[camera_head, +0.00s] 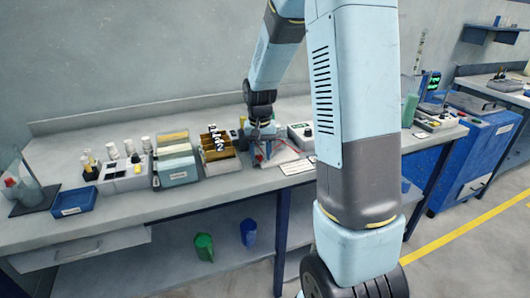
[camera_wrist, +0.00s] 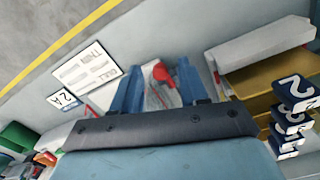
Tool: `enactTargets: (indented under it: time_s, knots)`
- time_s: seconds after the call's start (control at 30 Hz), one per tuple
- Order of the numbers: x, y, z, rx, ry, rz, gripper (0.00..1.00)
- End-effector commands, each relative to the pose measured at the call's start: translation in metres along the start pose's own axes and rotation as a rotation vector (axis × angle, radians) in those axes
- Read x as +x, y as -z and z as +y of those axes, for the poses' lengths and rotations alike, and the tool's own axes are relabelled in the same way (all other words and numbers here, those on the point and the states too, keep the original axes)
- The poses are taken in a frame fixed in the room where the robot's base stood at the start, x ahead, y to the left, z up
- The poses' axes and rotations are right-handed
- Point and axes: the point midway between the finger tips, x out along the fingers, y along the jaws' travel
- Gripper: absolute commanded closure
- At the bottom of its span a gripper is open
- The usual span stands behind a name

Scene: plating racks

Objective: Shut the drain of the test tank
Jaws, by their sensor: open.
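A red lever-like part (camera_wrist: 162,73) shows between the two blue fingers of my gripper (camera_wrist: 158,78) in the wrist view. I take it as the drain handle, but cannot tell whether it stands open or shut. Pale, clear-looking material (camera_wrist: 160,97) lies around and below it, perhaps part of the test tank. My gripper is open, with a finger on either side of the red part; contact is not clear. In the head view my gripper (camera_head: 262,140) is low over the bench, between the wooden rack and a grey-white box; the tank is mostly hidden there.
A wooden rack (camera_head: 219,166) with dark numbered blocks (camera_wrist: 292,118) stands close beside my gripper. A white label card (camera_wrist: 85,75) lies on the bench on the other side. A grey-white instrument box (camera_head: 301,137) is right of my gripper. Bottles and a blue tray (camera_head: 74,201) are further left.

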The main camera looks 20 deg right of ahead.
Motion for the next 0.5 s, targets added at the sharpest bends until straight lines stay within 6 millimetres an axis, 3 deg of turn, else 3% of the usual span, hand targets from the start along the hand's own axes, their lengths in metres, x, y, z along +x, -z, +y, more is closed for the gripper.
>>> enactTargets:
  time_s: [0.27, 0.5]
  knots:
    - [-0.016, 0.001, 0.0, 0.0, 0.001, 0.004, 0.56]
    - [-0.06, 0.001, 0.0, 0.0, 0.001, 0.005, 0.56]
